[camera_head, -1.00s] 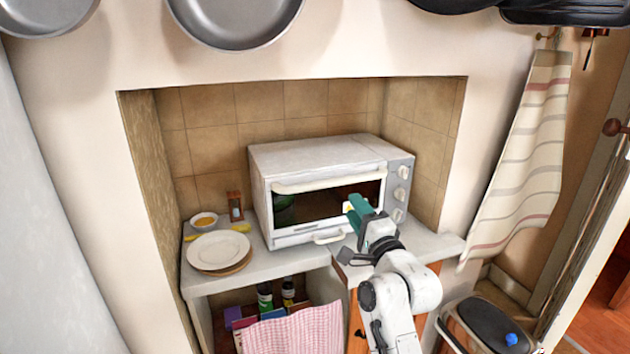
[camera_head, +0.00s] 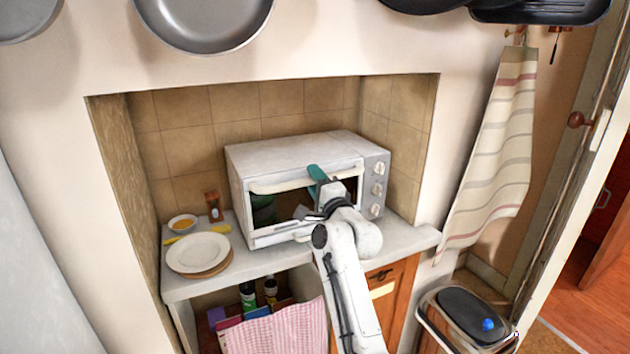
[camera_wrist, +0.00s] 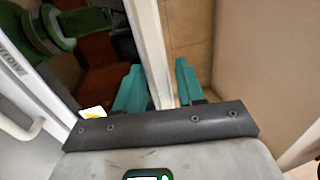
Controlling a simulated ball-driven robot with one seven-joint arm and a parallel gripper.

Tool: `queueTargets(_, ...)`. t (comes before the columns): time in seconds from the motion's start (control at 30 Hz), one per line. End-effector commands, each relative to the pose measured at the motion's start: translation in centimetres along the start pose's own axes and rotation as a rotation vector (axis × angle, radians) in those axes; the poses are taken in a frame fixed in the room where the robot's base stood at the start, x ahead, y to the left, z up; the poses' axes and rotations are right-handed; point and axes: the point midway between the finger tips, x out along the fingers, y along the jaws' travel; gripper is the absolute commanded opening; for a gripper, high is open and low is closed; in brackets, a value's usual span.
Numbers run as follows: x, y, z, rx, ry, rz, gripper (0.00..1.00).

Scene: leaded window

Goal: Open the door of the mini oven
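The white mini oven (camera_head: 290,155) stands in the tiled alcove with its glass door shut. The door's long white handle (camera_head: 268,187) runs along its top edge; a white bar that looks like this handle (camera_wrist: 151,50) shows in the wrist view. My gripper (camera_head: 318,174) is at the handle, right of its middle. In the wrist view my gripper's teal fingers (camera_wrist: 160,88) are apart, one on each side of the bar. I cannot tell whether either touches it. My arm hides the lower right of the door. A green item (camera_head: 263,210) shows dimly through the glass.
A white plate (camera_head: 198,252), a small bowl (camera_head: 183,222) and a wooden-framed timer (camera_head: 213,206) are left of the oven on the counter (camera_head: 270,264). Control knobs (camera_head: 378,189) line its right side. A towel (camera_head: 497,150) hangs right; a bin (camera_head: 468,315) stands below. Pans hang above.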

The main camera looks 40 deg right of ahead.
Motion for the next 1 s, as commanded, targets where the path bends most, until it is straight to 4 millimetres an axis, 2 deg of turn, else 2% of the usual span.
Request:
queueTargets(0.13, -0.02, 0.0, 0.0, 0.0, 0.0, 0.0, 0.39)
queueTargets(0.53, -0.05, 0.03, 0.01, 0.0, 0.0, 0.001, 0.0)
queueTargets(1.0, -0.11, 0.15, 0.02, 0.0, -0.001, 0.0, 0.0)
